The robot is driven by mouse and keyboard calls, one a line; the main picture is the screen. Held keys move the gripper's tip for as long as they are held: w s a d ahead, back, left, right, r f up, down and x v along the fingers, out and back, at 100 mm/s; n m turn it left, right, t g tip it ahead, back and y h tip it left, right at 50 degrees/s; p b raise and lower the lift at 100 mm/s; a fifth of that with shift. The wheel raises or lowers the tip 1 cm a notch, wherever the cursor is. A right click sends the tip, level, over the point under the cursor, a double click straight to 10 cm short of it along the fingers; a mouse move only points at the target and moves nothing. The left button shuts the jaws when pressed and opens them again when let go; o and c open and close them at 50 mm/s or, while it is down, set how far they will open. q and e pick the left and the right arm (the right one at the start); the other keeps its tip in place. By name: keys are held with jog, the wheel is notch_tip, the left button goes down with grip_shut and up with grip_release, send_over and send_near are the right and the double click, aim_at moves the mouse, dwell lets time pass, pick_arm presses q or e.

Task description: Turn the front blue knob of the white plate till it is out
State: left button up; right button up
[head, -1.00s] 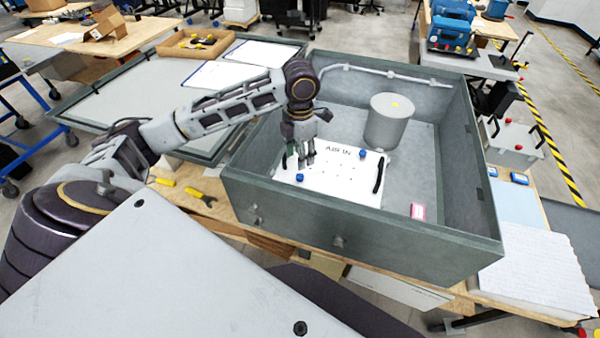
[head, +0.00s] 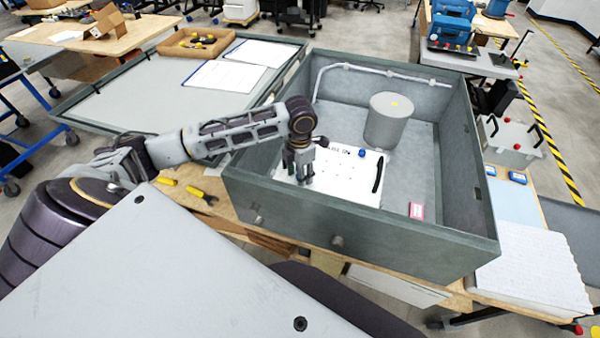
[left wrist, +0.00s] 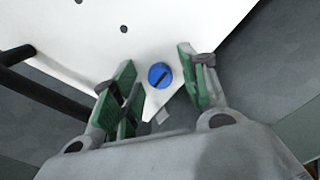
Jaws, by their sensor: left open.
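The white plate (head: 348,178) lies in the grey open box, with a black handle on its right. Its front blue knob (left wrist: 160,76) shows in the left wrist view as a round blue head with a dark slot, at a corner of the plate. My left gripper (left wrist: 160,85) is open, its green-padded fingers on either side of the knob and apart from it. In the head view my left gripper (head: 304,180) is over the plate's front part and hides this knob. Another blue knob (head: 362,153) sits at the plate's back edge. My right gripper is not in view.
The box walls (head: 350,226) stand around the plate. A grey cylinder (head: 388,122) stands behind it and a pink-red label (head: 416,211) lies on the box floor to the right. Yellow-handled tools (head: 195,192) lie on the table left of the box.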

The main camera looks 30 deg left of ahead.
pick_arm(q)
jog(key=shift+c, duration=0.4)
grip_shut()
jog(key=shift+n, duration=0.5)
